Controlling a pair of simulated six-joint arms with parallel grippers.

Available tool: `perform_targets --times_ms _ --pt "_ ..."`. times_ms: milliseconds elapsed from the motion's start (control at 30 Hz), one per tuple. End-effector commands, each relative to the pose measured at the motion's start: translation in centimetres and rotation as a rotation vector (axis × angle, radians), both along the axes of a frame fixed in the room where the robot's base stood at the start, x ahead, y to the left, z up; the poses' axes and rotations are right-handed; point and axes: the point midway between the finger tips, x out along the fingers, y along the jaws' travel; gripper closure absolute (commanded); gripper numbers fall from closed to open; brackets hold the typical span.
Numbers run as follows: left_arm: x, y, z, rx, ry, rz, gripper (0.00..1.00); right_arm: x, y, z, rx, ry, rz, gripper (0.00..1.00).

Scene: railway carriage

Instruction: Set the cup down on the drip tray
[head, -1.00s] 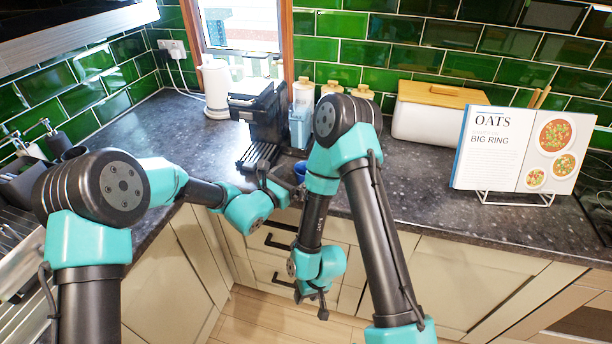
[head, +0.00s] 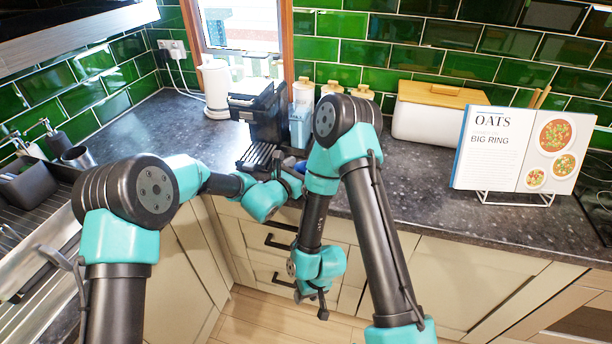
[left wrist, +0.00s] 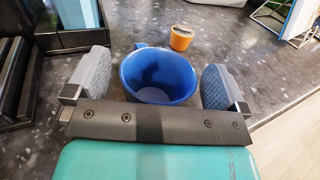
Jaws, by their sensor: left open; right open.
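The blue cup (left wrist: 160,75) is upright between the spread fingers of my left gripper (left wrist: 154,84) in the left wrist view, with a slight gap on each side. Its handle points away from the wrist. In the head view only a bit of the cup's blue (head: 300,168) shows, beside the left gripper and largely covered. The dark slatted drip tray (head: 257,156) sits in front of the black coffee machine (head: 258,115), left of the cup. My right gripper (head: 322,304) hangs low, open and empty, in front of the drawers.
A small orange pot (left wrist: 181,38) stands beyond the cup. A light blue carton (head: 299,128) is beside the machine. A white kettle (head: 215,88), white bread bin (head: 432,113) and open cookbook (head: 520,148) stand along the counter. My right arm crosses the middle.

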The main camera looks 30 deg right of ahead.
Motion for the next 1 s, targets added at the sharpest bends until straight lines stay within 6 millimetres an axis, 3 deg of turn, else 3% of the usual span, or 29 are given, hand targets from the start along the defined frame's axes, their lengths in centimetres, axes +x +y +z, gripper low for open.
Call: perform_targets --times_ms 367,1000 --pt "-0.01 0.05 -0.02 0.000 0.000 0.000 0.01 0.00 0.00 0.00 0.000 0.000 0.000 0.57" --pt "0.00 0.06 0.02 0.000 0.000 0.000 0.60 0.00 0.00 0.00 0.000 0.000 0.000 0.57"
